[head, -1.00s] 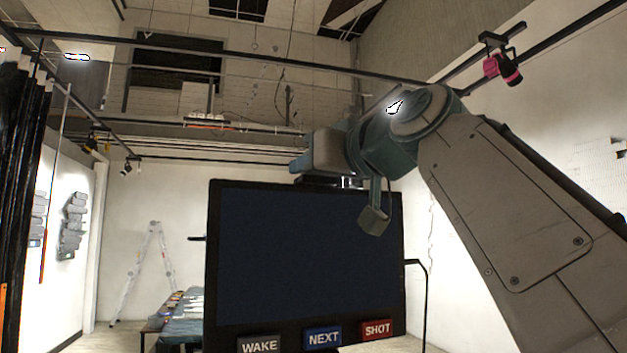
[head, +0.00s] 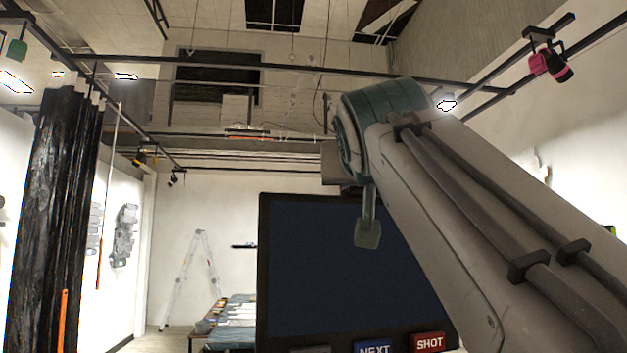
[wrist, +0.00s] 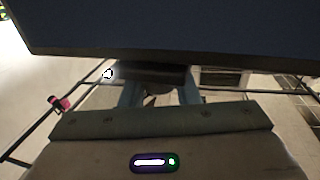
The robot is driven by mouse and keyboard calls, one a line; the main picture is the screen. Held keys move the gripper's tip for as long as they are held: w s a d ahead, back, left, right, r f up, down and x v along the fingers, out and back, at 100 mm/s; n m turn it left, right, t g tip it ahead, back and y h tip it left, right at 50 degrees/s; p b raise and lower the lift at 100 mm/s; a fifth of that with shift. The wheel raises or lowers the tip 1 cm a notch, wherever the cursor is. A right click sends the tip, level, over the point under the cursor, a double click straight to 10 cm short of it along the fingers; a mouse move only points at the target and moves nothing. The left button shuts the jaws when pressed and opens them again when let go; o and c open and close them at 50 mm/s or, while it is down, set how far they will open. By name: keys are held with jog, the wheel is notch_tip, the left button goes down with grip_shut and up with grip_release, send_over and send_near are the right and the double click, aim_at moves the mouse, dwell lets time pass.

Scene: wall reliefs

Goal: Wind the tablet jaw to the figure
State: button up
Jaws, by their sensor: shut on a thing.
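The tablet (head: 320,270) is a large dark screen with a black frame, standing upright in the head view. Its blue NEXT button (head: 375,348) and red SHOT button (head: 428,342) show at the bottom edge. In the wrist view the tablet (wrist: 180,28) fills the top. A dark bar (wrist: 150,73), seemingly the tablet jaw, lies by its edge. My gripper (wrist: 157,88) is shut on this bar, with a bluish finger on each side. I cannot tell which thing is the figure.
Grey reliefs (head: 124,235) hang on the left wall beside a black curtain (head: 62,200). A stepladder (head: 195,270) and a cluttered table (head: 232,318) stand behind the tablet. A pink-and-black lamp (head: 550,65) hangs upper right. Open floor shows little.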

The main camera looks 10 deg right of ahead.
jog(key=shift+f, duration=0.1)
dwell(0.3)
jog(key=o, duration=0.9)
jog(key=shift+o, duration=0.2)
jog(key=shift+r+p, duration=0.3)
jog(key=shift+r, duration=0.25)
jog(key=r, duration=0.1)
jog(key=r+p, duration=0.1)
jog(key=r, duration=0.1)
jog(key=shift+s+d+r+p, duration=0.15)
jog(key=shift+d+r+p, duration=0.15)
jog(key=shift+r+p, duration=0.1)
jog(key=s+d+r+p, duration=0.3)
jog(key=s+d+r, duration=0.2)
jog(key=d, duration=0.4)
jog(key=shift+s+d+r, duration=0.2)
jog(key=shift+s+r, duration=0.15)
jog(key=shift+r, duration=0.2)
